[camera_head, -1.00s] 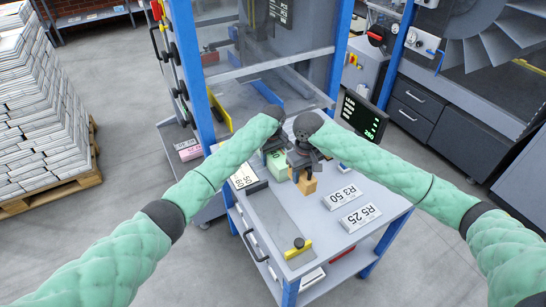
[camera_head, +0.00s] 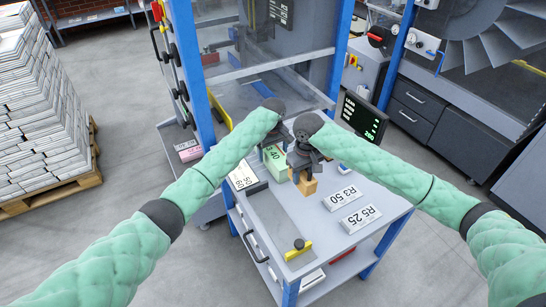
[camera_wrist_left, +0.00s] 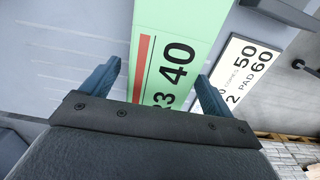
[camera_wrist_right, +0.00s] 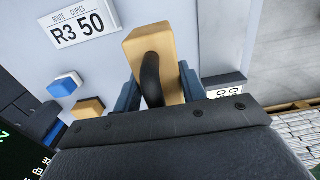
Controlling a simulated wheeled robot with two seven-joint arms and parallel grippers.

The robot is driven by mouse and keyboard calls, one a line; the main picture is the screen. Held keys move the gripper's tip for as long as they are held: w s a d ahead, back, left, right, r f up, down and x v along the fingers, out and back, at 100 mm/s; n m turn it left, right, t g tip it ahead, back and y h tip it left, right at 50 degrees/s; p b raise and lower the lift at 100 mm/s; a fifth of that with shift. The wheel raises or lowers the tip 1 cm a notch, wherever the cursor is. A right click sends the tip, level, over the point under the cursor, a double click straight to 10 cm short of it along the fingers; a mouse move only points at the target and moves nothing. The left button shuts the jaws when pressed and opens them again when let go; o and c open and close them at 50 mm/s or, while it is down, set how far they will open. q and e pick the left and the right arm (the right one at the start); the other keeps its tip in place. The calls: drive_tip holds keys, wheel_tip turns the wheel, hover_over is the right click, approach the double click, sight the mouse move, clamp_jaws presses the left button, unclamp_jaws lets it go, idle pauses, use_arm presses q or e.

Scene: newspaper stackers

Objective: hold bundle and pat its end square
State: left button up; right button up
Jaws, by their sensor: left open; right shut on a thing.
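A green bundle with a label reading 40 (camera_head: 275,157) sits on the worktable (camera_head: 338,234) at its back left. My left gripper (camera_head: 276,139) is above it. In the left wrist view the open fingers (camera_wrist_left: 158,86) lie to either side of the green bundle (camera_wrist_left: 185,25); I cannot tell whether they reach down around it. My right gripper (camera_head: 303,172) is shut on a wooden block (camera_head: 305,186), beside the bundle on its right. The right wrist view shows this block (camera_wrist_right: 172,42) with a dark curved handle between the fingers (camera_wrist_right: 160,90).
White cards marked R3 50 (camera_head: 342,198) and R5 25 (camera_head: 362,217) lie on the right of the table. A dark display (camera_head: 364,118) stands behind. A blue block (camera_wrist_right: 68,82) shows in the right wrist view.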

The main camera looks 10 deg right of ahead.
sight(273, 150)
use_arm(q)
wheel_tip(273, 150, up, 9)
drive_tip(key=shift+f, duration=0.1)
drive_tip(key=shift+f, duration=0.1)
idle(0.6)
